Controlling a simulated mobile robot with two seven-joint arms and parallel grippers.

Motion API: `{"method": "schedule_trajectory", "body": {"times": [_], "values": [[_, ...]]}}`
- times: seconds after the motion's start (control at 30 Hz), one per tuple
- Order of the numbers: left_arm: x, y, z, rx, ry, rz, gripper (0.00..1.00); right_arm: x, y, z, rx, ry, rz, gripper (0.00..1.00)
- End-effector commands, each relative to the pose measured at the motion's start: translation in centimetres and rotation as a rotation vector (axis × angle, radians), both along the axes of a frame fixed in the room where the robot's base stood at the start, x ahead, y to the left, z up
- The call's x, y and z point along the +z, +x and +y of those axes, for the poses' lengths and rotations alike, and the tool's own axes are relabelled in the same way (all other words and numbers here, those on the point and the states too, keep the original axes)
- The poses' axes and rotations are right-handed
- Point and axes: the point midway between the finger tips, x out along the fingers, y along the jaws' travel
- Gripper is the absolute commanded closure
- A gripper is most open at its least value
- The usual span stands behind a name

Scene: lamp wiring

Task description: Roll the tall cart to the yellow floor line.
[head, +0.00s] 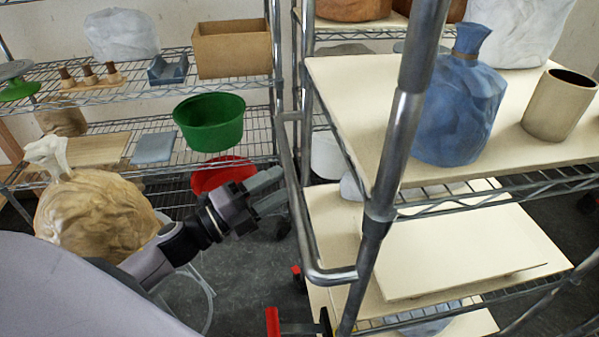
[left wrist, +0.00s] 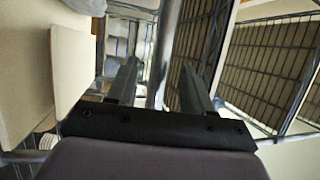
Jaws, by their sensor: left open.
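The tall cart (head: 385,190) is a metal wire-shelf cart with cream boards on its shelves, filling the right half of the head view. Its bent tube handle (head: 299,215) stands upright on the cart's left side. My left gripper (head: 272,190) is open just left of the handle, fingers pointing at it. In the left wrist view, a vertical metal bar (left wrist: 163,55) shows between the spread fingers (left wrist: 158,80); I cannot tell whether it touches them. The yellow floor line cannot be made out. My right gripper is out of view.
The cart carries a blue wrapped bag (head: 460,100) and a beige cup (head: 560,104). A wire rack at left holds a green bowl (head: 209,122), a red bowl (head: 222,174) and a cardboard box (head: 232,50). A tan bag (head: 95,215) is near my left arm. Dark floor (head: 250,280) shows between.

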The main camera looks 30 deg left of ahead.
Motion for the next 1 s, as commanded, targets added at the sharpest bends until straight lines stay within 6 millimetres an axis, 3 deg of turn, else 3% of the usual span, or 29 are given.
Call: {"method": "schedule_trajectory", "body": {"times": [0.4,0.87,1.0], "values": [[1.0,4.2,-2.4,0.002,-0.005,0.002,0.49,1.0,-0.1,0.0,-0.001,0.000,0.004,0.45],[1.0,5.0,-2.9,0.002,-0.005,0.004,0.49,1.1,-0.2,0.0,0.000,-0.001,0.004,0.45],[1.0,5.0,-2.9,0.002,-0.005,0.003,0.92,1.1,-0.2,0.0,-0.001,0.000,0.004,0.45]]}}
